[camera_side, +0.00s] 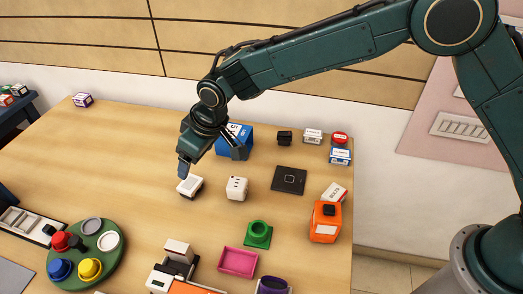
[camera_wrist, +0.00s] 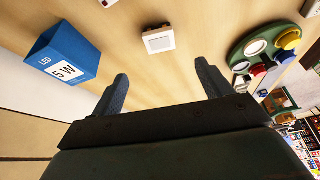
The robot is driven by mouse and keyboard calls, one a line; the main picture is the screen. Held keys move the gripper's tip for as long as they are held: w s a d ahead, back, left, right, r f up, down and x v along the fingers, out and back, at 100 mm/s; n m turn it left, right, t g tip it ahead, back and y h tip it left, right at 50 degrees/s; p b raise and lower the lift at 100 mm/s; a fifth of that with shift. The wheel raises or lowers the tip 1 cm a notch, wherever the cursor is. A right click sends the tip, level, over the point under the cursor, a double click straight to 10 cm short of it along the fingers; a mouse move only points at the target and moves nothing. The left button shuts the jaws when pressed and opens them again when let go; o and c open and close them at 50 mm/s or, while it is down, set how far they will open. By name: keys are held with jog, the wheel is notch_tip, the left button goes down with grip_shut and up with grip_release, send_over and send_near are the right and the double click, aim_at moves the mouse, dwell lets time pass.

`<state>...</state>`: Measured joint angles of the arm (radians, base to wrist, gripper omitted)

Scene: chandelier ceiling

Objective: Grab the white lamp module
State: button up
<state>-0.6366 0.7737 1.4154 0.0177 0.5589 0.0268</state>
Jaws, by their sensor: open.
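The white lamp module, a small white square block with a dark base (camera_side: 190,186), lies on the wooden table. In the wrist view it appears as a white-framed square (camera_wrist: 158,41) ahead of the fingertips, roughly centred between them. My gripper (camera_side: 211,161) is over the table, above and behind the module, tilted. In the wrist view its two dark fingers (camera_wrist: 162,75) are spread wide with nothing between them. The module stands clear of both fingers.
A blue LED box (camera_side: 238,138) stands close behind my gripper. A white dotted block (camera_side: 237,188) is right of the module. A green round tray (camera_side: 118,262) with coloured knobs sits front left. An orange block (camera_side: 325,222) is at right. The table's left middle is clear.

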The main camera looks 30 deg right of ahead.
aim_at(190, 183)
jog(key=x, duration=0.8)
jog(key=shift+d, duration=0.1)
jog(key=shift+f, duration=0.1)
jog(key=shift+s+x, duration=0.2)
jog(key=shift+x, duration=2.35)
jog(key=c, duration=1.1)
jog(key=shift+o, duration=0.2)
notch_tip(190, 183, up, 20)
